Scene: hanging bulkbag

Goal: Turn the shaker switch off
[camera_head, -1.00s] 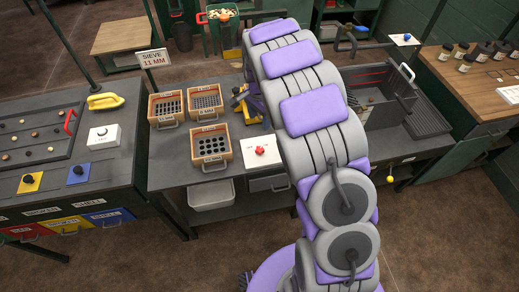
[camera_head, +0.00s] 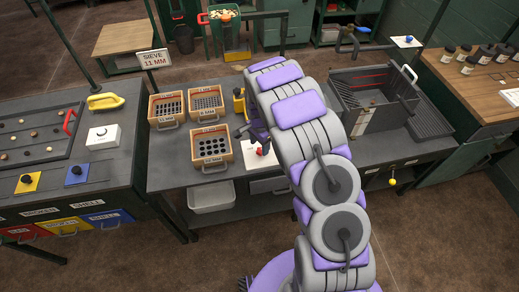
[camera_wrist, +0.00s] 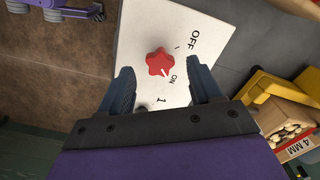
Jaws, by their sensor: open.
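In the head view the red knob (camera_head: 262,150) and white plate (camera_head: 250,168) are partly hidden behind my arm and gripper.
Wooden sieve trays (camera_head: 211,147) stand left of the plate. A yellow-framed part (camera_wrist: 275,95) and a 4 MM tray (camera_wrist: 300,140) lie close right of my gripper. A grey machine with a handle (camera_head: 375,95) stands right of my arm.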

